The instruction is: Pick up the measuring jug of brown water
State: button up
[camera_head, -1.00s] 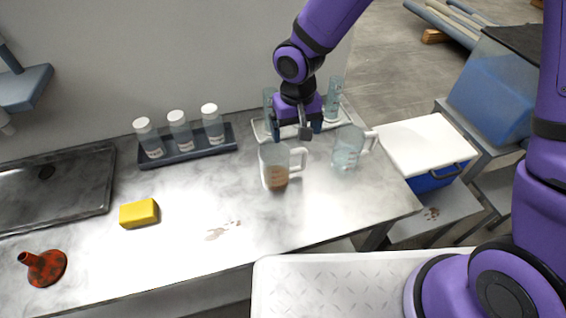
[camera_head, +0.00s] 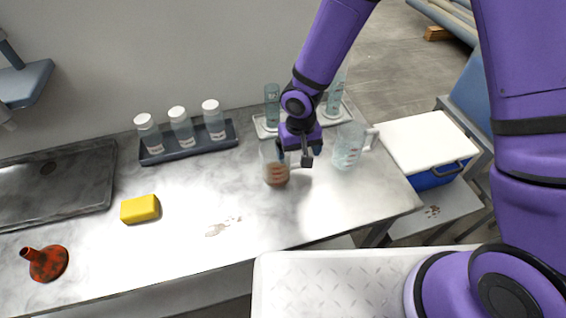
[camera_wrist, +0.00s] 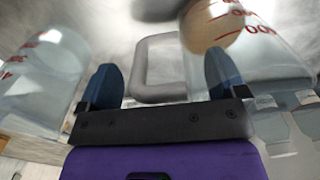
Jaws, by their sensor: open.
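The measuring jug of brown water (camera_head: 276,175) stands on the bench near its middle, a clear jug with red marks and brown liquid low inside. In the wrist view its body (camera_wrist: 222,40) is at the upper right, and its grey handle (camera_wrist: 158,68) lies ahead, between the fingers. My gripper (camera_head: 300,157) is at the jug's right side, by the handle, pointing down. In the wrist view my gripper (camera_wrist: 165,80) is open, with a blue fingertip on each side of the handle. Contact with the handle cannot be told.
A second jug (camera_head: 348,148) with clear contents stands close on the right. Behind are a white tray with two cylinders (camera_head: 272,104) and a dark rack (camera_head: 190,148) of bottles. A yellow sponge (camera_head: 140,209) and a red funnel (camera_head: 46,264) lie left. The front middle bench is clear.

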jog(key=c, duration=1.2)
jog(key=shift+r, duration=0.15)
